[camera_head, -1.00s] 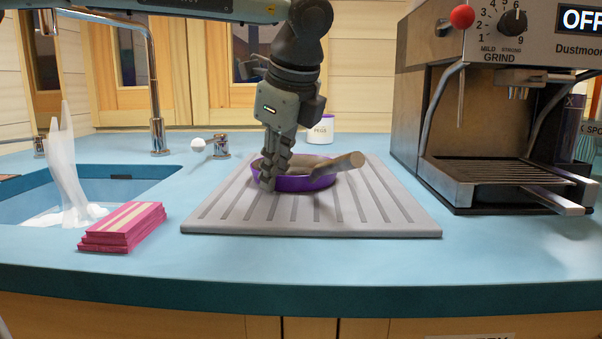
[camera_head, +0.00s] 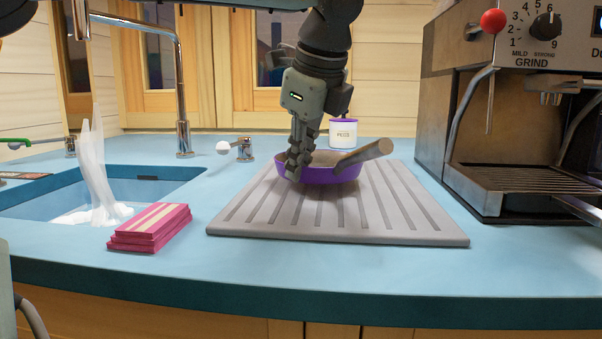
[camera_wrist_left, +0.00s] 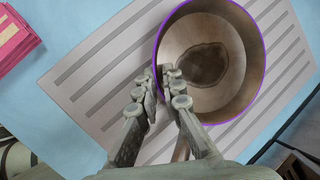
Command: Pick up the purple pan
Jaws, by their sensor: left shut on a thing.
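The purple pan (camera_head: 330,175) has a purple outer wall, a brown inside and a grey-brown handle pointing right. It appears to hang slightly above the grey ribbed drying board (camera_head: 420,232), roughly level. My left gripper (camera_head: 297,166) comes down from above and is shut on the pan's left rim. In the left wrist view, the fingers (camera_wrist_left: 166,88) close on the rim of the pan (camera_wrist_left: 248,100), whose inside shows a dark stain. The fingers hide part of the rim. My right gripper is not in view.
A stack of pink sponges (camera_head: 150,228) lies left of the board, near the sink (camera_head: 60,196) with its tall faucet (camera_head: 181,90). A white jar (camera_head: 344,133) stands behind the pan. A coffee machine (camera_head: 520,120) stands close on the right. Counter in front is clear.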

